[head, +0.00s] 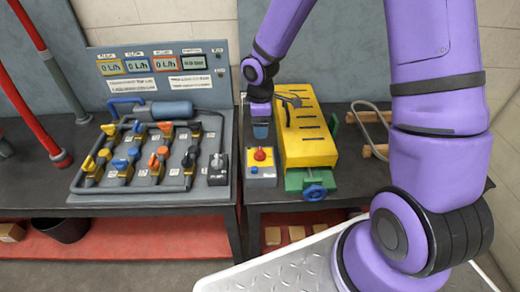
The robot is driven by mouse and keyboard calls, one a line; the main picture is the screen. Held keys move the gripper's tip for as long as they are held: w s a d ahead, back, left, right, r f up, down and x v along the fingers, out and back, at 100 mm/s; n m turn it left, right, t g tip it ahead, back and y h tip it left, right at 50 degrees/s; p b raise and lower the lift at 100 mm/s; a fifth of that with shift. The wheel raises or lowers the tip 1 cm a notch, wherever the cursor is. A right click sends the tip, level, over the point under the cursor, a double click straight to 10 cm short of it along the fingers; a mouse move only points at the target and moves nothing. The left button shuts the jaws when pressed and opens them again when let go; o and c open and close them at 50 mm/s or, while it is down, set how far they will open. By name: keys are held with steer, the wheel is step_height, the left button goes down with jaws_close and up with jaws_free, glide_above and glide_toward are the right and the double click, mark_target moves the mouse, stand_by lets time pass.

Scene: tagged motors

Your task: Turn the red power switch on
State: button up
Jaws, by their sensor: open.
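A small grey box with a yellow face (250,167) stands on the right bench, near its left edge. A red knob (260,155) sits on its face, with a small blue button (254,170) below it. I cannot read from here which way the red knob is set. My gripper (260,134) points down just above and behind the red knob, apart from it as far as I can tell. It is open, with nothing visible in it; its fingers are small and hard to make out.
A yellow slotted block (308,148) with a green vise and blue handwheel (314,192) stands close at the right. At the left is a panel of pipes and coloured valves (143,158) with displays behind. A dark lever box (218,170) stands between.

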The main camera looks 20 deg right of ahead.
mark_target(260, 151)
step_height(260, 151, down, 11)
stand_by(0.6)
steer(key=c, duration=0.9)
